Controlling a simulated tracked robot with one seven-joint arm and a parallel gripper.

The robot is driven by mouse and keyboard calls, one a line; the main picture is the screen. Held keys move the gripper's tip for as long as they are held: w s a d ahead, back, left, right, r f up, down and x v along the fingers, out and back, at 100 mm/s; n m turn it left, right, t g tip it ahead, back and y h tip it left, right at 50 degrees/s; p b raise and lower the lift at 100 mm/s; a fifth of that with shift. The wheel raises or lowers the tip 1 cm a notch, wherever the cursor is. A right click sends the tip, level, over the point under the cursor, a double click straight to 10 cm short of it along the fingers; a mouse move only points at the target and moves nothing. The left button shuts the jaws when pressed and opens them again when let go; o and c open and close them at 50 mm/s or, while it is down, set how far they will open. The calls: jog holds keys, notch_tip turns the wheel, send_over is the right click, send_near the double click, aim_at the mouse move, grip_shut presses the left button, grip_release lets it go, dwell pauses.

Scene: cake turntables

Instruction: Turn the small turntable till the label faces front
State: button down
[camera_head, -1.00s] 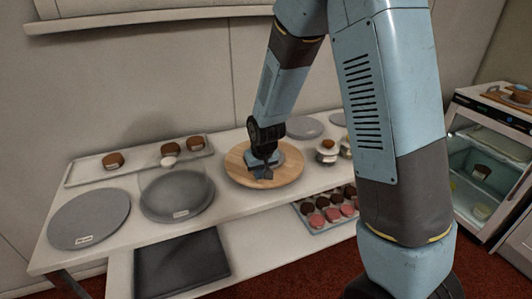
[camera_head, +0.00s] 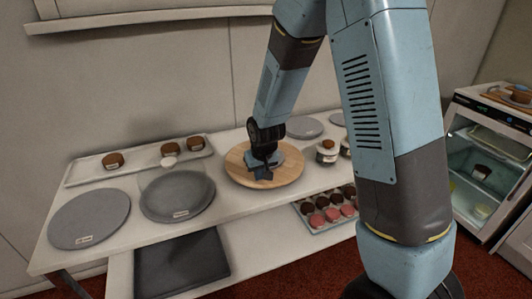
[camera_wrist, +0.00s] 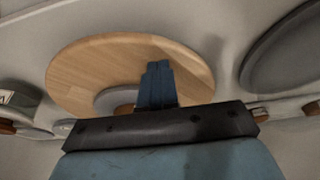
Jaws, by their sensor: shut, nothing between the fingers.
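Several round turntables stand on the white table. A small grey disc (camera_head: 304,128) lies at the back, beyond the wooden board; no label shows on it. A wooden round board (camera_head: 240,170) is in the middle; it fills the upper left of the wrist view (camera_wrist: 80,75). Two larger grey turntables, one at the far left (camera_head: 89,215) and one beside it (camera_head: 177,192), carry small labels on their front edges. My gripper (camera_head: 264,174) is over the wooden board, with its fingers shut and empty (camera_wrist: 157,65). I cannot tell whether the fingertips touch the board.
A tray (camera_head: 85,175) of small cakes lies along the back left. Jars (camera_head: 327,150) stand right of the wooden board. Below are a tray of cupcakes (camera_head: 322,225) and a dark flat panel (camera_head: 182,267). A glass-fronted cabinet (camera_head: 485,165) stands at the right.

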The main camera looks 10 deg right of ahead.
aim_at(289, 173)
jog(key=shift+f, duration=0.2)
jog(key=shift+d, duration=2.95)
jog(key=shift+w+d, duration=0.4)
jog(key=shift+d, duration=0.5)
jog(key=shift+w+d, duration=0.35)
jog(key=shift+d, duration=0.5)
jog(key=shift+w+d, duration=0.4)
jog(key=shift+d, duration=0.5)
jog(key=shift+r, duration=0.1)
jog(key=shift+r, duration=1.3)
